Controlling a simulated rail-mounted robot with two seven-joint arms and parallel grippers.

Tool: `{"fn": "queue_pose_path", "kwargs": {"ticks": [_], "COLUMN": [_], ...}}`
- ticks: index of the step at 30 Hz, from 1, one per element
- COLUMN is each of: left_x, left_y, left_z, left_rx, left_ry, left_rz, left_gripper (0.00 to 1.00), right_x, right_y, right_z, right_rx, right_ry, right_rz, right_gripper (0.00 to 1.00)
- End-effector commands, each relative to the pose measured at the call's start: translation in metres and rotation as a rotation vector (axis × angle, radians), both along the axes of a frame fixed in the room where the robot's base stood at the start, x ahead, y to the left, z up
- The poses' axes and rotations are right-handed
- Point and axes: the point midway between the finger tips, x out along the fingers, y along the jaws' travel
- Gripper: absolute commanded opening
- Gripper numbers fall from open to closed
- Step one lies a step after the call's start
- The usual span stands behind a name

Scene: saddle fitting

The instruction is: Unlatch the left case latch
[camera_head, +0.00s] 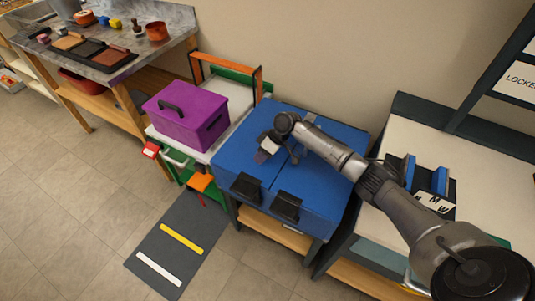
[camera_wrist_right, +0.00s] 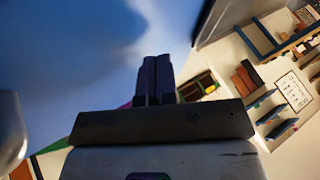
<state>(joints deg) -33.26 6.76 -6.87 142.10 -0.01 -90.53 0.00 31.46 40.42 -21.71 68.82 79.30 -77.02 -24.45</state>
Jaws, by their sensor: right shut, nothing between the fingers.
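The blue case (camera_head: 312,185) stands on a low wooden-shelved stand in the head view. Its front edge has two black latches, the left latch (camera_head: 246,187) and the right latch (camera_head: 286,207). I cannot tell from here whether either latch is fastened. My right gripper (camera_head: 262,156) is over the top of the case, behind the left latch and apart from it. Its fingers (camera_wrist_right: 155,80) are together and empty in the wrist view, with a blurred blue surface (camera_wrist_right: 60,60) close by. My left gripper is not in view.
A purple box (camera_head: 188,115) sits on a green-framed cart left of the case. A workbench (camera_head: 120,45) with trays is at the back left. A pale table (camera_head: 400,140) with blue blocks stands at the right. A grey mat (camera_head: 168,240) lies on open floor.

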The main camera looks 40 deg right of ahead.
Motion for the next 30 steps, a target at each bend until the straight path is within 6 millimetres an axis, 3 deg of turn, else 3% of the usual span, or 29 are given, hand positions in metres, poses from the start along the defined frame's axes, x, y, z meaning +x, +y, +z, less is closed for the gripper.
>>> {"fn": "queue_pose_path", "kwargs": {"ticks": [2, 3, 12, 30], "left_x": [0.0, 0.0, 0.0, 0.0], "left_y": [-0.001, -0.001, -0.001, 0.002], "left_z": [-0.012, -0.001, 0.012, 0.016], "left_rx": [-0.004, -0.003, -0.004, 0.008], "left_ry": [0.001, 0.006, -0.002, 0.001], "left_rz": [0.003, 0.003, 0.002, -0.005], "left_gripper": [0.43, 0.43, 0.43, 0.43], "right_x": [0.003, 0.0, -0.008, -0.011], "right_y": [0.007, 0.014, 0.04, 0.043], "right_z": [-0.013, -0.003, -0.005, -0.004], "right_rx": [0.0, 0.0, 0.0, -0.008], "right_ry": [-0.002, -0.001, 0.0, -0.002], "right_rz": [0.001, 0.003, 0.002, -0.001], "right_gripper": [0.0, 0.0, 0.0, 0.0]}}
